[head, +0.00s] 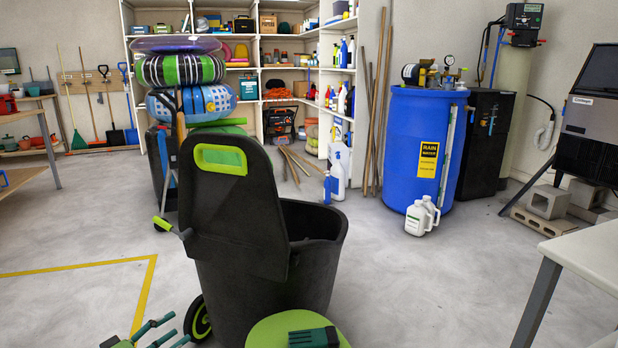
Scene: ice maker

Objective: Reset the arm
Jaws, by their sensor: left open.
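My left gripper (163,331) shows at the bottom left edge of the head view, low over the grey floor. Its dark green fingers are spread apart with nothing between them, and the rest of it is cut off by the frame. It is to the left of the black wheeled bin (265,265) and apart from any object I can make out. My right gripper is not in view. The ice maker (590,115) stands at the right edge, partly cut off.
The black bin stands close in front, its lid (225,205) raised. A blue rain-water barrel (415,150) with white jugs (422,217) stands behind right. A pale table (590,250) juts in at right. Shelves (260,60) line the back. Floor at left is clear around yellow tape (75,268).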

